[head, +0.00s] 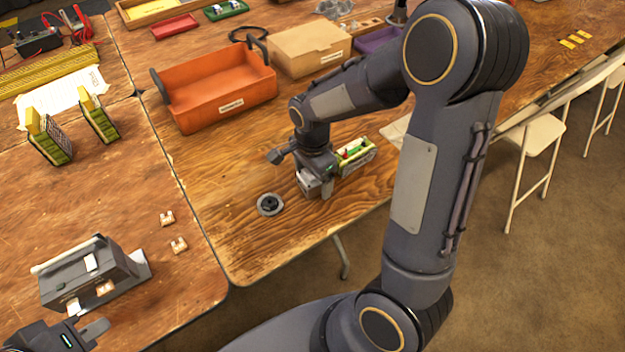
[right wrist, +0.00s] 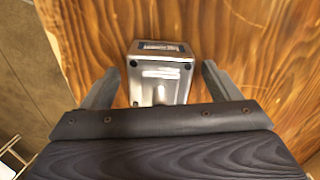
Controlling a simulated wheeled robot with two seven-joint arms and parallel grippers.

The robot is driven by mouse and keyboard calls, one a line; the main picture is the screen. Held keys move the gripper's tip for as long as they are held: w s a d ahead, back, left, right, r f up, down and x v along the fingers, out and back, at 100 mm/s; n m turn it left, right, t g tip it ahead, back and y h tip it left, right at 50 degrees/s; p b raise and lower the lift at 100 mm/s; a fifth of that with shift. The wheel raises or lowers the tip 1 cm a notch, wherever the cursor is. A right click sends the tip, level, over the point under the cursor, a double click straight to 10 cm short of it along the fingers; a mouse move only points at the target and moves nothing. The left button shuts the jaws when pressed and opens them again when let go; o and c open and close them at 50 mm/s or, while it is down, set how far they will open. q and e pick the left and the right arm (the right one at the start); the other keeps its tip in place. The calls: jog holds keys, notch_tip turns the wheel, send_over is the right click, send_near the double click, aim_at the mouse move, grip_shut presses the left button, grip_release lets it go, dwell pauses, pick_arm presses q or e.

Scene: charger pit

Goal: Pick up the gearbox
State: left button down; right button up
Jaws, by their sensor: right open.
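The gearbox (right wrist: 160,72) is a small silvery metal box with dark screws at its corners, on the wooden table. In the head view the gearbox (head: 309,184) is partly hidden by my right gripper (head: 318,182). In the right wrist view my right gripper (right wrist: 160,68) is open, one finger on each side of the gearbox, with visible gaps. The lower end of the gearbox is hidden by the gripper's body. My left gripper (head: 88,332) is at the lower left, cut by the frame edge, beside a grey machine; its jaw opening is unclear.
A green-and-yellow box (head: 356,156) stands just right of my right gripper. A dark round part (head: 269,204) lies to its left. An orange bin (head: 220,90) and a cardboard box (head: 309,48) stand behind. The grey machine (head: 90,275) stands on the left table.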

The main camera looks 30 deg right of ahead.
jog(key=c, duration=1.4)
jog(key=shift+r, duration=0.1)
jog(key=shift+c, duration=0.2)
